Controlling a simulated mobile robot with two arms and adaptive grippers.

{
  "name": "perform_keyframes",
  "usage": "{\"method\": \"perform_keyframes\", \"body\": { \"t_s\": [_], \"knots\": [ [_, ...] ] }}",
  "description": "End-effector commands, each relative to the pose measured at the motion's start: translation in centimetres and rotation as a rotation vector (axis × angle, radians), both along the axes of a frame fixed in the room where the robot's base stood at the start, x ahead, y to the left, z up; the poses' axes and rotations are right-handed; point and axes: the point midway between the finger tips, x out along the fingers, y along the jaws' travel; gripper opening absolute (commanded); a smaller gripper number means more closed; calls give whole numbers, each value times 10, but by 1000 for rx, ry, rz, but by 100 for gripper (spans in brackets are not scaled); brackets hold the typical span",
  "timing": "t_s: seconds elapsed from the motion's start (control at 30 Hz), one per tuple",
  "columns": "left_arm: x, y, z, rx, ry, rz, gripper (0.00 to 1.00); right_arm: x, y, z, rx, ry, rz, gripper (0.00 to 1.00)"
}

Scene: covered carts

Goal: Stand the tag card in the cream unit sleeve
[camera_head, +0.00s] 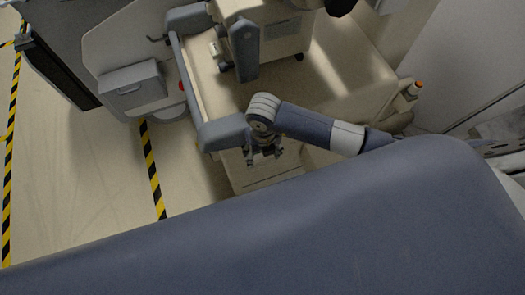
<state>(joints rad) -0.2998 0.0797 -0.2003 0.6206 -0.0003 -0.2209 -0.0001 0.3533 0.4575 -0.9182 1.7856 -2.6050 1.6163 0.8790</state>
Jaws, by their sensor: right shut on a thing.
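The cream unit (335,95) is a boxy cart with grey-blue bumpers, in the upper middle of the head view. My right gripper (264,157) points down over the near end of the cream unit, beside the grey corner bumper. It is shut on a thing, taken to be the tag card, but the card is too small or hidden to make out. I cannot make out the sleeve, or tell whether the held thing touches the unit. My left gripper is not in view.
A grey box (133,88) on a pale panel stands left of the cream unit. Yellow-black floor tape (152,172) crosses open floor at left. A blue-grey surface fills the front and hides what lies below.

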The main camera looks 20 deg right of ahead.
Motion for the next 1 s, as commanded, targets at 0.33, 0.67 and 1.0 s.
{"method": "perform_keyframes", "body": {
  "t_s": [0.33, 0.67, 1.0],
  "knots": [
    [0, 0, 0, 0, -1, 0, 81, 0, 0, 0, 0, 0, 0, 81],
    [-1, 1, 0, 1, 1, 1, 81, 1, 0, 12, 2, -2, 0, 81],
    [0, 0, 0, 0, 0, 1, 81, 0, 0, 82, 3, -5, 2, 81]
  ]
}}
